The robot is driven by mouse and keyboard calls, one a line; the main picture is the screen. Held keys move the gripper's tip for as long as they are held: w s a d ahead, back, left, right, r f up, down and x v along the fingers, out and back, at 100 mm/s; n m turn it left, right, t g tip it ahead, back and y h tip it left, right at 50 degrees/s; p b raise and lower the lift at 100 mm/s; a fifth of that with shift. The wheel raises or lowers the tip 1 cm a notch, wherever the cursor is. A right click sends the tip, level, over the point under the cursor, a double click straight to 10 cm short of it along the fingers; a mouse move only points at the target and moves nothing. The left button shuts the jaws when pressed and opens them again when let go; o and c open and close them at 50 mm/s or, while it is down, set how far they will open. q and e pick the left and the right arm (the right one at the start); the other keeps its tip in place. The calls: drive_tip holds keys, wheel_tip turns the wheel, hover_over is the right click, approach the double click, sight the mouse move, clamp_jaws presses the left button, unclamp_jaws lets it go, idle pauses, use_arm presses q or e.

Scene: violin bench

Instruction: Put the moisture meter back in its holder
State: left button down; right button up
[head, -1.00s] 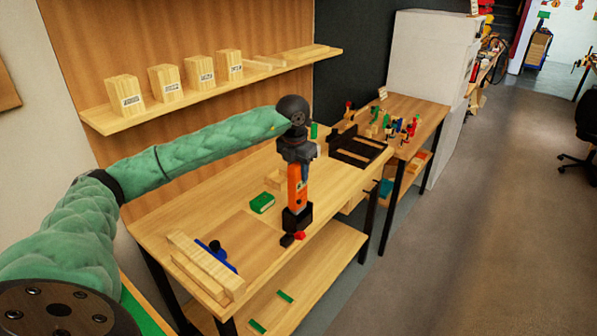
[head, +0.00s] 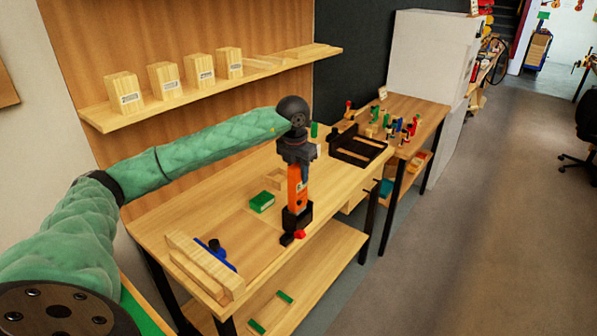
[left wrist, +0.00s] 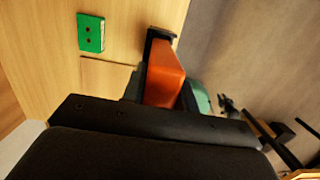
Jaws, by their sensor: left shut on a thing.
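The black holder (head: 296,219) is at the front edge of the bench, directly below the meter. The meter's lower end meets the holder's top; how deep it sits inside is hard to tell. In the left wrist view the orange meter (left wrist: 163,78) runs from my gripper toward the black holder (left wrist: 160,34), whose rim shows around its far end. My right gripper is not in view.
A green block (head: 262,202) and a wooden block (head: 275,179) lie on the bench (head: 190,207) left of the holder. A wooden clamp-like piece (head: 205,268) is at the near end. A dark tray (head: 357,148) is at the far end. A shelf (head: 215,86) runs along the wall.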

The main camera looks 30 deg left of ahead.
sight(299, 182)
use_arm(q)
drive_tip(key=shift+f+b, duration=1.45)
drive_tip(key=shift+f, duration=0.6)
drive_tip(key=c, duration=1)
unclamp_jaws()
